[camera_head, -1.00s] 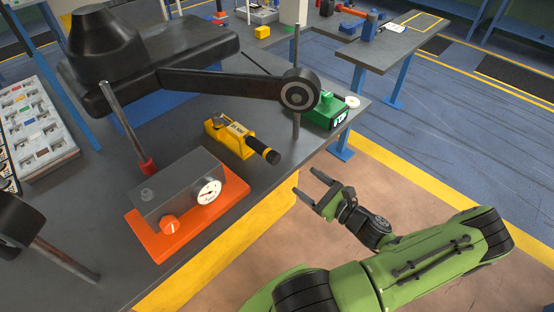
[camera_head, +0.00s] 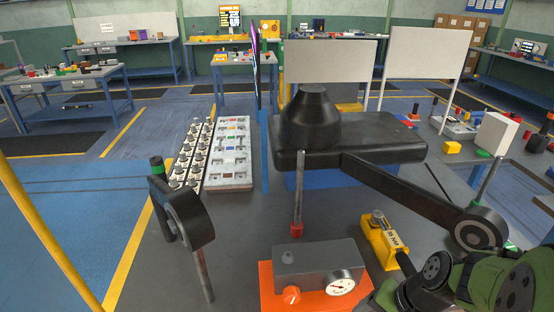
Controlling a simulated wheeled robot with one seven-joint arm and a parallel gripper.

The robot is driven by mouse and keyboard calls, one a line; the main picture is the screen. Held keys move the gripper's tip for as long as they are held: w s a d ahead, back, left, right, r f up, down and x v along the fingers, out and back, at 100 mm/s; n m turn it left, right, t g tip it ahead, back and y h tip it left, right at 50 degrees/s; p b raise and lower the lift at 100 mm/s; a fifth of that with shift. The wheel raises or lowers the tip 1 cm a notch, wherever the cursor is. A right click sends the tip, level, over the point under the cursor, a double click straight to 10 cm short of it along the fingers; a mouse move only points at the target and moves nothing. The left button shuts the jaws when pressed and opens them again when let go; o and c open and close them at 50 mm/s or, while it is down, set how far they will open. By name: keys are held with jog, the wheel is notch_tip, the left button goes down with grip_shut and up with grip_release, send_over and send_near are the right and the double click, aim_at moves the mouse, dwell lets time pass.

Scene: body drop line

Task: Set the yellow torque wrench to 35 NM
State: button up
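The yellow torque wrench (camera_head: 380,240) lies on the dark grey bench top, right of the middle. It is a short yellow body with a small label and a dark grip pointing toward the lower right. The label is too small to read surely. My green arm's gripper (camera_head: 386,296) is at the bottom right, in front of the wrench as I look. The wrist hides part of the wrench's grip end. The fingers are too cut off and crowded to tell their opening or whether they touch anything.
An orange-based grey gauge box (camera_head: 318,262) with a dial stands left of the wrench. A black jointed arm fixture (camera_head: 410,190) reaches over the bench behind it. A black upright lever (camera_head: 187,215) stands at left. A grey parts tray (camera_head: 230,150) lies further back.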

jog(key=s+a+r+n+t+h, duration=0.1)
jog(key=s+a+r+n, duration=0.1)
jog(key=r+n, duration=0.1)
jog(key=s+a+r+n+t+h+p, duration=0.1)
jog(key=s+a+r+n, duration=0.1)
jog(key=r, duration=0.4)
jog(key=s+a+r+n+t+h, duration=0.1)
jog(key=s+a+r+n, duration=0.1)
jog(key=s+r+n, duration=0.1)
notch_tip(320, 180, up, 2)
jog(key=shift+s+a+r+n+h, duration=0.2)
jog(key=shift+s+a+n+h, duration=0.15)
jog(key=shift+s, duration=0.25)
jog(key=shift+a, duration=0.1)
